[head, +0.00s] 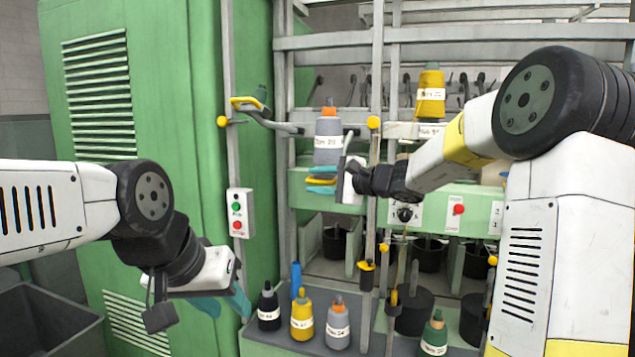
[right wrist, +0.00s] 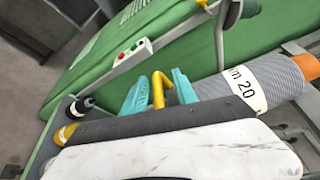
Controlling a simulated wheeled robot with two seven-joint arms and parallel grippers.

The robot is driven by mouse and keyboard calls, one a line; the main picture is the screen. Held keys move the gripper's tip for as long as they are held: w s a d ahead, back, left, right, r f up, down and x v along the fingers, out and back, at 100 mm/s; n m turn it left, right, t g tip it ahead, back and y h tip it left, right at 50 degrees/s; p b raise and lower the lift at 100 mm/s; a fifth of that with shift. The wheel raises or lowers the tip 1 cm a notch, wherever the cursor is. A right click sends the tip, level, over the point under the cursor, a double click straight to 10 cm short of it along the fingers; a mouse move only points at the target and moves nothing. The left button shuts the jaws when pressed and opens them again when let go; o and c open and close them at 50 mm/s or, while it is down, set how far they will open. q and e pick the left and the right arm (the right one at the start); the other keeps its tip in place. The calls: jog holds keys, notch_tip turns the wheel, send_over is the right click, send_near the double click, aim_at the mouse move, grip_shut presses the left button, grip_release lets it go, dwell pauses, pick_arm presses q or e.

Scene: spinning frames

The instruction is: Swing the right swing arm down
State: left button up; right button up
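My right gripper (head: 322,184) is at the frame's middle, just below a grey yarn cone. Its two teal fingers (right wrist: 160,93) are apart, with a yellow hooked handle (right wrist: 158,90) between them; the handle shows as a yellow bit in the head view (head: 318,181). I cannot tell if the fingers touch it. The arm it belongs to is largely hidden by my wrist. Another raised swing arm (head: 275,124) with a yellow handle (head: 246,103) stands to the left, roughly level. My left gripper (head: 222,305) is open and empty at lower left, before the green cabinet.
The grey yarn cone (head: 328,150) stands close above my right gripper, and a yellow cone (head: 431,95) is further right. Several cones, one yellow (head: 302,318), stand on the low shelf. A control box (head: 240,213) is on a post. A dark bin (head: 45,320) sits lower left.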

jog(key=v, duration=0.7)
jog(key=shift+s+d, duration=0.25)
jog(key=shift+d, duration=0.05)
jog(key=shift+r, duration=0.1)
jog(key=s+a+f+n+g+h, duration=0.1)
jog(key=s+f+n+g+h, duration=0.15)
jog(key=s, duration=0.55)
jog(key=s+a+f+n+g+h, duration=0.1)
jog(key=s+a+f+n+g, duration=0.2)
jog(key=s, duration=0.5)
jog(key=s+d+f+n+h, duration=0.3)
jog(key=s+d, duration=0.3)
jog(key=s, duration=0.1)
jog(key=s+d+f+n+t+h, duration=0.1)
jog(key=s+d+f+n+h, duration=0.2)
jog(key=s+d, duration=0.3)
jog(key=shift+s+d+f+n+h, duration=0.4)
jog(key=shift+s+h, duration=0.15)
jog(key=shift+s, duration=0.1)
jog(key=shift+o, duration=0.3)
